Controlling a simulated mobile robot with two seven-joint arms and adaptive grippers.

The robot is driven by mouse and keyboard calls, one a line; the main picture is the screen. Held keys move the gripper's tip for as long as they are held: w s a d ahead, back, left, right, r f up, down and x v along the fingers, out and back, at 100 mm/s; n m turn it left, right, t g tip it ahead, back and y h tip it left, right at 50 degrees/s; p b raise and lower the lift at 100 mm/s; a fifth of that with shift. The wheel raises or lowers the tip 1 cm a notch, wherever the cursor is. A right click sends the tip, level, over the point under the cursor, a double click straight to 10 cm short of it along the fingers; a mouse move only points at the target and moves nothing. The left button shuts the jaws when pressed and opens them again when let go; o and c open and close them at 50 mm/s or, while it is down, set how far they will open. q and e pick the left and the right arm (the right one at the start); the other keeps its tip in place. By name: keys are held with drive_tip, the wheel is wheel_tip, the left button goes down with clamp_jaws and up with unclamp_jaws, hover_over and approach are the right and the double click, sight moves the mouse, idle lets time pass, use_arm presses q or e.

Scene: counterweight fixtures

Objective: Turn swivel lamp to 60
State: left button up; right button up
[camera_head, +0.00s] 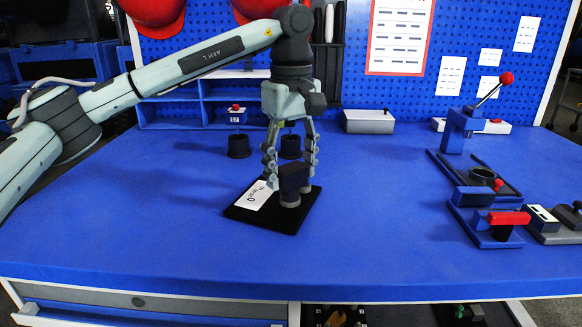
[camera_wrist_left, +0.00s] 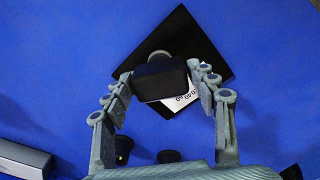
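The swivel lamp's dark block-shaped head (camera_head: 293,178) sits on a short grey round post above a black square base plate (camera_head: 283,221). A white label (camera_head: 254,196) with printed marks lies on the plate; its figures are too small to read surely. My left gripper (camera_head: 291,176) points down over the lamp, with one finger on each side of the head. In the left wrist view the head (camera_wrist_left: 160,80) fills the gap between the fingertips, which appear to touch both sides. Part of the label (camera_wrist_left: 181,101) shows below the head there. My right gripper is not in view.
Behind the lamp stand two dark round weights, one (camera_head: 238,147) under a red-topped block. A grey box (camera_head: 369,121) stands at the back. A lever fixture (camera_head: 457,133) and a red-handled clamp (camera_head: 508,218) stand at the right. The blue table is clear around the lamp.

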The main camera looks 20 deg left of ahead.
sight(291, 167)
use_arm(q)
drive_tip(key=shift+o, duration=1)
drive_tip(key=shift+r, duration=0.15)
wheel_tip(291, 167, up, 12)
